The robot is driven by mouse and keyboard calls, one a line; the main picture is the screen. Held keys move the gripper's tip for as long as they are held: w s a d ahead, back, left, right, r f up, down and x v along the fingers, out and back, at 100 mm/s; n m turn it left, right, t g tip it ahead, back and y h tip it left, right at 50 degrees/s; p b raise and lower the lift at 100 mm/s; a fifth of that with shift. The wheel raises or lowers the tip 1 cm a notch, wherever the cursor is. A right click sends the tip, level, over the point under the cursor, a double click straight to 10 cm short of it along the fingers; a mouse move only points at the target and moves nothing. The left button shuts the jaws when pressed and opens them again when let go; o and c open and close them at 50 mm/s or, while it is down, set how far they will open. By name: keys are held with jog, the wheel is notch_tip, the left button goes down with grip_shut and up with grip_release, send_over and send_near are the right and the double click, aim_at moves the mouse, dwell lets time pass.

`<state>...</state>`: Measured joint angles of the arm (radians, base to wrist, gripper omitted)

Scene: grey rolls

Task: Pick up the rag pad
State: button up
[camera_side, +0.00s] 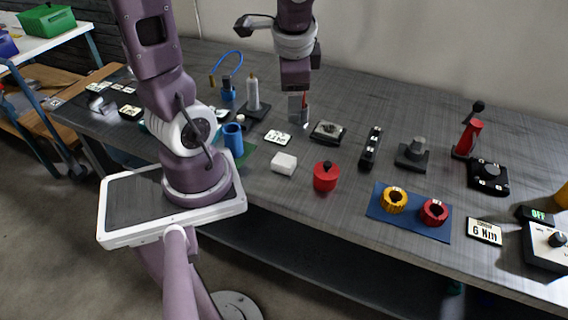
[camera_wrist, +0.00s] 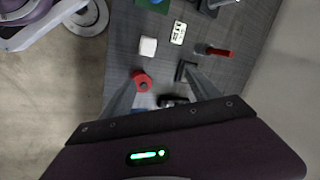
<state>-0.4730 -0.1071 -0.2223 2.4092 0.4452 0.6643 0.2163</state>
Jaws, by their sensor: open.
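The rag pad appears to be the small white block (camera_side: 284,163) lying flat near the front edge of the table, left of a red knobbed pot. In the wrist view the white pad (camera_wrist: 148,46) lies beyond my fingertips, up and slightly left. My gripper (camera_side: 299,112) hangs above the table, farther back than the pad and apart from it. In the wrist view my gripper (camera_wrist: 160,78) has its two fingers spread with nothing held between them. The pad is in full view in both pictures.
The red pot (camera_side: 325,177) stands close to the pad's right. A label card (camera_side: 278,138) lies behind it, and a blue cup (camera_side: 233,139) stands left. A black square device (camera_side: 327,132) lies behind right. A blue mat (camera_side: 376,211) holds two rings.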

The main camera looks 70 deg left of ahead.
jog(key=a+f+m+g+h, duration=0.1)
jog(key=a+f+m+g, duration=0.15)
jog(key=a+f, duration=0.55)
jog(key=m+h, duration=0.3)
send_over(283, 159)
jog(key=shift+t, duration=0.45)
jog(key=f, duration=1)
jog(key=shift+a+f, duration=0.2)
jog(key=shift+f, duration=0.05)
jog(key=f, duration=0.4)
jog(key=shift+s+d+f, duration=0.1)
jog(key=shift+d+f, duration=0.15)
jog(key=shift+f, duration=0.05)
jog(key=shift+a+f, duration=0.1)
jog(key=shift+f, duration=0.6)
jog(key=shift+c, duration=0.4)
jog(key=c, duration=1.4)
jog(key=shift+o, duration=0.2)
jog(key=shift+r, duration=0.15)
